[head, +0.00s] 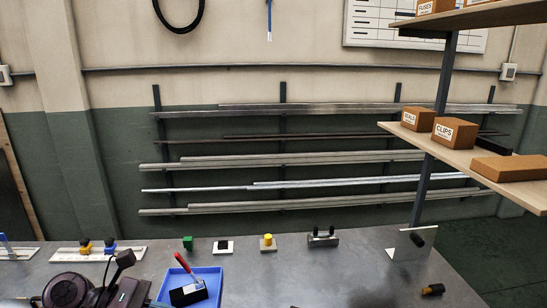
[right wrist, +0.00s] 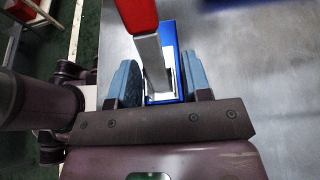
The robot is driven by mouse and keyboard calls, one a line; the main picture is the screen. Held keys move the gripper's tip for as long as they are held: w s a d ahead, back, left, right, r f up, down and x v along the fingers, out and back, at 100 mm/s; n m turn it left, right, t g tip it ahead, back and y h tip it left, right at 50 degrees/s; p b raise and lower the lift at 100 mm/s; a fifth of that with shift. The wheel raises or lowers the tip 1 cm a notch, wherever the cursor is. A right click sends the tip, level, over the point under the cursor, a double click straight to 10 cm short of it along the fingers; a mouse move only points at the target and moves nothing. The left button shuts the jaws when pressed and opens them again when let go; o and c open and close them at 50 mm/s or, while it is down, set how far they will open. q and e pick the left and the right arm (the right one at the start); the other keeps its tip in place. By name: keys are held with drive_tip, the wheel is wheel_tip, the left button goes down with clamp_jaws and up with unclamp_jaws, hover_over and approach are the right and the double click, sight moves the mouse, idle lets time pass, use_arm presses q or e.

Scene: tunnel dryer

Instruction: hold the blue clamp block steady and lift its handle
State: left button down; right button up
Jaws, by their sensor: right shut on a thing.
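In the right wrist view the blue clamp block (right wrist: 174,45) lies between the two blue-grey fingers of my right gripper (right wrist: 160,88). The gripper is shut on the block, with a finger along each side. The block's handle is a grey lever (right wrist: 152,60) with a red grip (right wrist: 138,14), and it rises between the fingers toward the camera. The lever hides part of the block. In the head view my left gripper (head: 148,300) is at the lower left edge, close to a blue tray; its fingertips are mostly cut off, so its opening is unclear.
The blue tray (head: 213,275) holds a dark block (head: 188,295) and a red-handled thing (head: 183,264). A green cube (head: 188,243), a yellow-topped piece (head: 268,242) and a grey fixture (head: 323,238) stand behind. An upright plate (head: 407,245) is at right. The table's centre front is clear.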

idle(0.4)
drive_tip(key=o, duration=1.1)
drive_tip(key=shift+o, duration=0.2)
